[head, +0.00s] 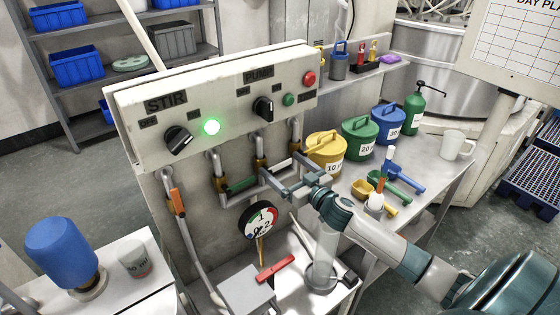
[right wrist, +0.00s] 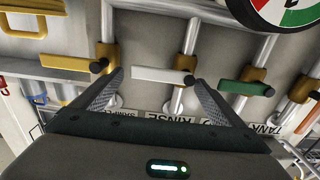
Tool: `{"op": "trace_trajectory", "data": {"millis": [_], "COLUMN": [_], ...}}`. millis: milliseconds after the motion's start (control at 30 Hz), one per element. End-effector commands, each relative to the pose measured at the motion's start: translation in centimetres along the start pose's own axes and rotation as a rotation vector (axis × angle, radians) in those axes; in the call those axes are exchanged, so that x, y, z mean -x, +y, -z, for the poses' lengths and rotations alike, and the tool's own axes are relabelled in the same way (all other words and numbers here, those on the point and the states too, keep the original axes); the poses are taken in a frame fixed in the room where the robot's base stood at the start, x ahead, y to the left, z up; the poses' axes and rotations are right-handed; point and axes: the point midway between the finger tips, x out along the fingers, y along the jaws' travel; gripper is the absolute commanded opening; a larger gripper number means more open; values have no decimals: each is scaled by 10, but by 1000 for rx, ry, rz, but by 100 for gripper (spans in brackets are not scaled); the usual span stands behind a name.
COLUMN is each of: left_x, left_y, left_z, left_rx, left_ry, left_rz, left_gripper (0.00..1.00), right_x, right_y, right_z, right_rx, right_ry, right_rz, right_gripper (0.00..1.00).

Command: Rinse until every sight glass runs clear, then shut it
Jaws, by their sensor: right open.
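A grey panel (head: 135,105) carries the STIR knob (head: 179,139), a lit green lamp (head: 212,126) and the PUMP knob (head: 263,107). Below it are pipes with lever valves: orange (head: 177,202), green (head: 240,184) and white. My right gripper (head: 279,186) is open at the white lever. In the right wrist view the white lever (right wrist: 160,75) lies crosswise just beyond and between the open fingers; contact cannot be told. The yellow (right wrist: 65,61) and green levers flank it. Labels SAMPLE, RINSE and TANK show partly. A clear upright cylinder (head: 325,250) stands below; its contents cannot be told.
A round gauge (head: 258,219) hangs under the pipes. A red-handled piece (head: 276,268) lies beneath. The right bench holds yellow (head: 326,158), green (head: 360,141) and blue (head: 388,124) lidded tubs, plus scoops. A blue vessel (head: 60,250) and a cup (head: 135,258) stand left.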

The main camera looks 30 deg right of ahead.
Motion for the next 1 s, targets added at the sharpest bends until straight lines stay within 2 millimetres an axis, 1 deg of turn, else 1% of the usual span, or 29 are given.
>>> {"op": "trace_trajectory", "data": {"millis": [33, 200, 567, 600, 633, 833, 867, 1000], "left_x": [3, 5, 6, 6, 6, 6, 6, 5], "left_y": [0, 0, 0, 0, 0, 0, 0, 0], "left_z": [0, 0, 1, 1, 1, 1, 1, 2], "left_rx": [0, 0, 0, 0, 0, 0, 0, 0], "left_ry": [0, 0, 0, 0, 0, 1, 1, 1], "left_rz": [0, 0, 0, 0, 0, 0, 0, 0], "left_gripper": [0, 0, 0, 0, 0, 0, 0, 0], "right_x": [-6, -17, -20, -20, -20, -20, -20, -21], "right_y": [0, 0, 0, 0, 0, 0, 0, 0], "right_z": [2, 1, 0, 0, 0, 0, 0, 0], "right_rx": [0, 0, 0, 0, 0, 0, 0, 4], "right_ry": [1, 0, 0, 0, 0, 0, 0, 0], "right_rz": [-1, 0, 1, 1, 1, 1, 1, 1], "right_gripper": [92, 92, 92, 90, 83, 35, 33, 33]}}
